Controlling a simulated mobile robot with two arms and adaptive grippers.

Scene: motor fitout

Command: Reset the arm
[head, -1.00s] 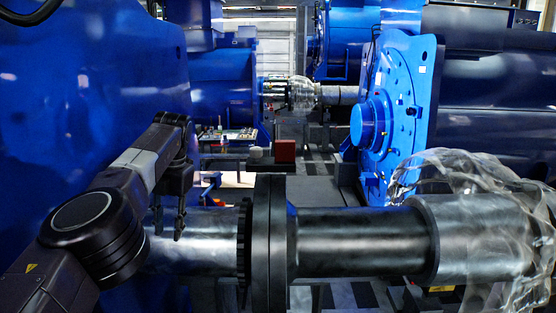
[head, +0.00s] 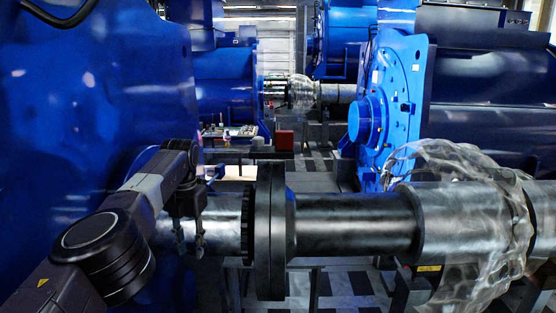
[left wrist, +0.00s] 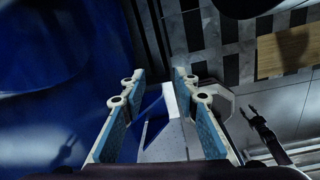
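My left arm (head: 105,240) comes in from the left in the head view, bent at a dark round joint. Its gripper (head: 190,246) points down in front of the bright steel shaft (head: 222,228), left of the dark flange. I cannot tell whether it touches the shaft. In the left wrist view the two fingers of the left gripper (left wrist: 160,110), with blue pads, stand wide apart. Nothing is held between them; floor and a blue and pale structure show beyond.
A large blue motor housing (head: 90,100) fills the left side. The dark flange (head: 271,230) and shaft cross the front. Clear plastic wrap (head: 490,190) hangs on the right. A blue machine (head: 395,100) stands behind. A small reddish block (head: 284,140) sits beyond the flange.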

